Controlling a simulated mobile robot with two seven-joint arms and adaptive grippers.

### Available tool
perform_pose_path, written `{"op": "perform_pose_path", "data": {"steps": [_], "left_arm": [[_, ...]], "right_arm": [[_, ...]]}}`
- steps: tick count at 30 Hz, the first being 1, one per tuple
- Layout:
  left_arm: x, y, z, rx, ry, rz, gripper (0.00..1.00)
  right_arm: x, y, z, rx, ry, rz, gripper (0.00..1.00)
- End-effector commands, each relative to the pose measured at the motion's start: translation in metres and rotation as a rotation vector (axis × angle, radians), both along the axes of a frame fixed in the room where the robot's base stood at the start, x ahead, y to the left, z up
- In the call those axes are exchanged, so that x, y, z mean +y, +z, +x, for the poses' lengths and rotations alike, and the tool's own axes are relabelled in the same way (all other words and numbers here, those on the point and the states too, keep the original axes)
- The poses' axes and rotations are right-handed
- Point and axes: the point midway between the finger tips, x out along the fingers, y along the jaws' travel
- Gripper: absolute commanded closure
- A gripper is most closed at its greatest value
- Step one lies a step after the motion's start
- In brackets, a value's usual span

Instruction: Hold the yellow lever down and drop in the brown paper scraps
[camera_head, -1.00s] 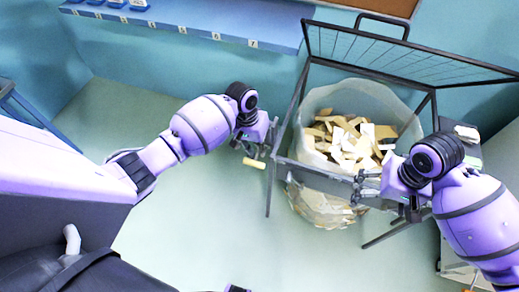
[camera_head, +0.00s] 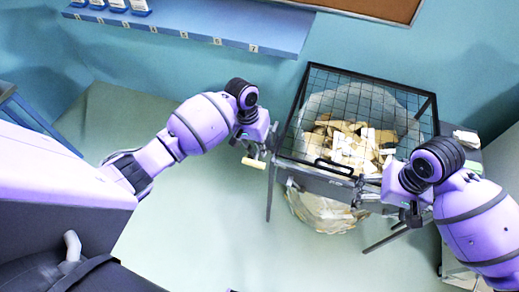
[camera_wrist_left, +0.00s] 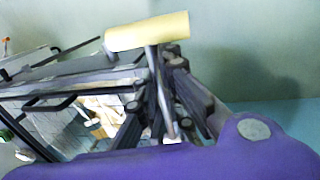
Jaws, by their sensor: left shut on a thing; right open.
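The yellow lever (camera_head: 254,163) sticks out at the left front corner of the bin frame. My left gripper (camera_head: 251,148) is shut on it; in the left wrist view the yellow grip (camera_wrist_left: 147,31) and its metal rod show, with the fingers (camera_wrist_left: 168,105) around the rod. The brown paper scraps (camera_head: 345,140) lie piled in a clear bag (camera_head: 320,213) inside the frame, seen through the black mesh lid (camera_head: 372,88), which lies down over the opening. My right gripper (camera_head: 368,192) is open at the frame's front right, and no scrap shows in it.
The lid's black handle (camera_head: 335,168) is at the front edge. A blue numbered shelf (camera_head: 200,27) runs along the back wall. A grey unit (camera_head: 463,152) stands right of the bin. The floor left of the bin is clear.

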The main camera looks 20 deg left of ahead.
Motion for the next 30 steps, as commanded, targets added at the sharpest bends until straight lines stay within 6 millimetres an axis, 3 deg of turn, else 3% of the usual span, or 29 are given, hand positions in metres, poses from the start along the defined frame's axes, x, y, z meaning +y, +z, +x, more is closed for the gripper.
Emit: {"op": "perform_pose_path", "data": {"steps": [1,2,6,19,30], "left_arm": [[0.009,0.004,0.006,-0.011,0.009,0.015,1.0],[0.009,0.004,0.006,-0.012,0.01,0.015,0.89],[0.007,0.004,0.005,-0.012,0.007,0.013,0.71],[0.005,0.01,0.004,-0.009,0.002,0.007,0.7],[0.021,0.082,0.004,-0.012,0.002,0.009,0.7]], "right_arm": [[0.0,0.001,0.001,-0.002,0.0,0.0,0.0],[0.0,0.001,0.001,-0.002,0.0,0.0,0.0],[0.0,0.001,0.001,-0.002,0.0,0.0,0.0],[0.0,0.001,0.0,-0.001,0.0,0.0,0.0],[0.0,0.001,0.0,-0.001,0.0,0.0,0.0]]}}
